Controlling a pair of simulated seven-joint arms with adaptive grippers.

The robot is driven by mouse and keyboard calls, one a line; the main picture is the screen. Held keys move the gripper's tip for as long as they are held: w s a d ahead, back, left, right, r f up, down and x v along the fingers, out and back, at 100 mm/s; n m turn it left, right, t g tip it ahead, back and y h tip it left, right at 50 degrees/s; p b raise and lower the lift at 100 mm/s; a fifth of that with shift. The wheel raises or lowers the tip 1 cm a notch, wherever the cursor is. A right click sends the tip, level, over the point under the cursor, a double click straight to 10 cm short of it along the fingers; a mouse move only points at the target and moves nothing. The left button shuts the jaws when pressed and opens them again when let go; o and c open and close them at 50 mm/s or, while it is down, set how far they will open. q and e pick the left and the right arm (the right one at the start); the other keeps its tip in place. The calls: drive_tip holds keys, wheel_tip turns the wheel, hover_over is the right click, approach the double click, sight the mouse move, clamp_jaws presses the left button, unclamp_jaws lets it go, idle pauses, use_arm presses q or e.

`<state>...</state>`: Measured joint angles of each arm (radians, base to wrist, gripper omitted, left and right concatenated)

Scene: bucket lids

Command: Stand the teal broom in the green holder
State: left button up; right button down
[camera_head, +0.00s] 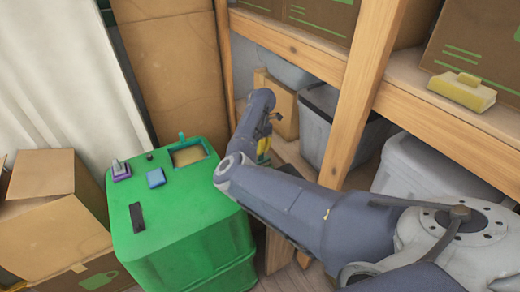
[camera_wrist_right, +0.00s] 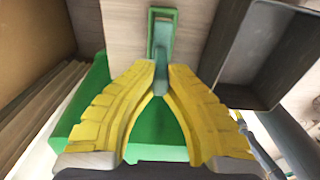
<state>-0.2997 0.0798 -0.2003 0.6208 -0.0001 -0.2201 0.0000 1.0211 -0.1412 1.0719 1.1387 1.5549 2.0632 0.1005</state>
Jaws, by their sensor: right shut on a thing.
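My right gripper (camera_head: 263,148) is in front of the wooden shelving, right of the large green bin, partly hidden by my own arm. In the right wrist view its yellow fingers (camera_wrist_right: 161,72) close on a small teal piece, which I take for part of the teal broom (camera_wrist_right: 161,80). A thin green frame (camera_wrist_right: 151,42) shows just beyond the teal piece; it may be the green holder, but I cannot tell for sure. I cannot tell whether the frame and the teal piece touch. The rest of the broom is hidden. My left gripper is not in view.
The green bin (camera_head: 165,235) carries a purple-based item (camera_head: 121,171), a blue block (camera_head: 155,178) and a dark block (camera_head: 137,217). Cardboard boxes (camera_head: 50,235) stand left. A yellow sponge (camera_head: 462,91) lies higher.

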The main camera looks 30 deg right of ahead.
drive_tip(key=shift+f, duration=1.25)
idle(1.9)
drive_tip(key=c, duration=1.4)
unclamp_jaws()
drive_tip(key=shift+c, duration=0.7)
drive_tip(key=shift+r, duration=4.55)
